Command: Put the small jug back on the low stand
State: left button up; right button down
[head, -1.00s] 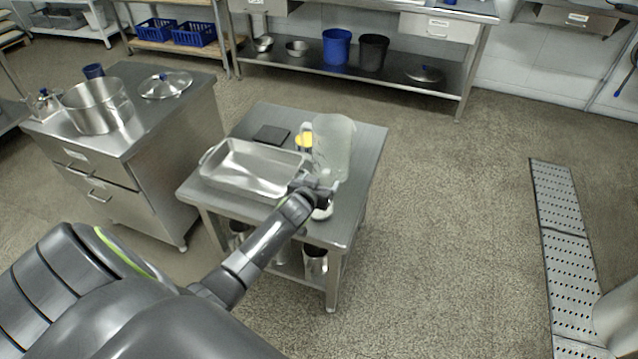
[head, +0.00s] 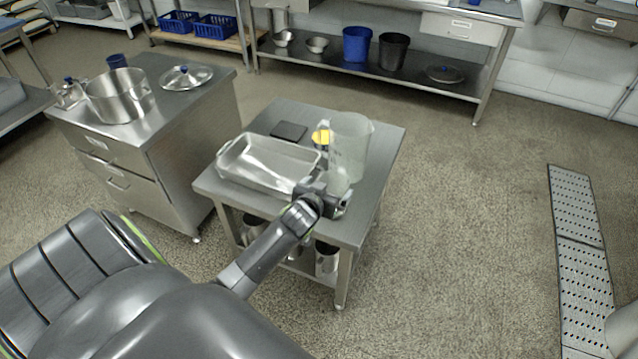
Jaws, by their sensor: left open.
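The low stand is a small steel table (head: 375,178) with a lower shelf, in the middle of the head view. A small whitish jug (head: 339,181) appears to stand upright on its top near the right side, just in front of a large clear jug (head: 350,145). My left gripper (head: 338,197) is open at the near side of the small jug, low over the tabletop. The gripper hides part of the small jug's lower end, so I cannot tell whether they touch. My right gripper is out of view.
A steel tray (head: 229,156) fills the left part of the stand. A dark flat plate (head: 289,131) and a yellow item (head: 321,137) lie behind. A drawer cabinet (head: 165,140) with a pot (head: 118,97) is to the left.

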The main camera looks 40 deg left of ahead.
pick_arm(q)
jog(key=v, duration=0.6)
jog(key=shift+s, duration=0.15)
jog(key=shift+d, duration=0.1)
jog(key=s+f+g, duration=0.2)
jog(key=s+f, duration=0.2)
jog(key=f, duration=0.4)
jog(key=s+f+m+g, duration=0.1)
jog(key=s+f+g, duration=0.1)
jog(key=s+f, duration=0.5)
jog(key=s+f+g, duration=0.2)
jog(key=f, duration=0.8)
jog(key=s+d+f+g, duration=0.1)
jog(key=s+f, duration=0.4)
jog(key=s, duration=0.5)
jog(key=s+d+f+g+h, duration=0.1)
jog(key=s+d+f+g, duration=0.1)
jog(key=s+f, duration=0.4)
jog(key=s+d+f+m+g+h, duration=0.1)
jog(key=s+f, duration=0.4)
jog(key=s, duration=0.8)
jog(key=shift+s+d+f+g, duration=0.4)
jog(key=shift+d+g, duration=0.05)
jog(key=shift+g, duration=0.45)
